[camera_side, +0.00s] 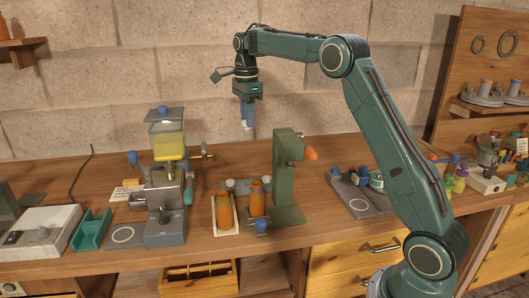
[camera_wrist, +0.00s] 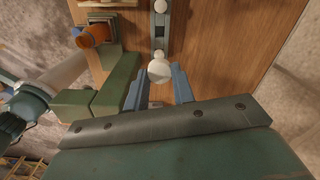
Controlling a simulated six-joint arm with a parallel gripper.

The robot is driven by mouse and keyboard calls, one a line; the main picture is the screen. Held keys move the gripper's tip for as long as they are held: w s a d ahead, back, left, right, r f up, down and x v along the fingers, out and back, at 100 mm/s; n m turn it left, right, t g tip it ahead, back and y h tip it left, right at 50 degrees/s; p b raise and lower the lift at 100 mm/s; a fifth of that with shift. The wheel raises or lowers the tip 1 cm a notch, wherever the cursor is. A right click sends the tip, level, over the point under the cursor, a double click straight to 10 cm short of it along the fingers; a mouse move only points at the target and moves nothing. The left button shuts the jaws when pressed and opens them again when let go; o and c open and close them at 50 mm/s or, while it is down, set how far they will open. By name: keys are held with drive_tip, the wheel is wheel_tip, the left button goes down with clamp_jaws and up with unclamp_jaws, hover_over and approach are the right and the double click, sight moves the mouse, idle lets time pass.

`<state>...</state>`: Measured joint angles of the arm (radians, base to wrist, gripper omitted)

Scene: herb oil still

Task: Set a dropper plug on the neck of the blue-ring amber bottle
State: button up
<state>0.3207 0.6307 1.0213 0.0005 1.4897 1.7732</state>
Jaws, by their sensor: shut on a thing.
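My gripper (camera_side: 248,125) is raised above the bench, well above the bottles. Its blue fingers are shut on a white dropper plug, whose round pale top (camera_wrist: 160,72) shows between the fingertips in the wrist view. One amber bottle (camera_side: 224,214) stands in a shallow pale tray at the middle of the bench. A second amber bottle (camera_side: 257,201) stands to its right, beside the green press (camera_side: 284,180). The plug is apart from both bottles.
A grey strip with white round plugs (camera_wrist: 160,6) lies below my gripper. A still with a yellow-filled vessel (camera_side: 168,146) stands at left, beside a green tray (camera_side: 91,230). A dark mat with small parts (camera_side: 357,205) lies right of the press. Small coloured bottles crowd the far right.

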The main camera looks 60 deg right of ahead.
drive_tip(key=shift+r, duration=0.2)
drive_tip(key=shift+r, duration=1.3)
drive_tip(key=shift+s+a, duration=0.1)
drive_tip(key=shift+a, duration=0.05)
drive_tip(key=shift+s+a+f, duration=0.1)
drive_tip(key=shift+s+a, duration=0.1)
drive_tip(key=shift+a, duration=0.2)
drive_tip(key=s+a+f, duration=0.5)
drive_tip(key=s+a, duration=0.5)
drive_tip(key=shift+s, duration=0.2)
drive_tip(key=shift+f, duration=0.1)
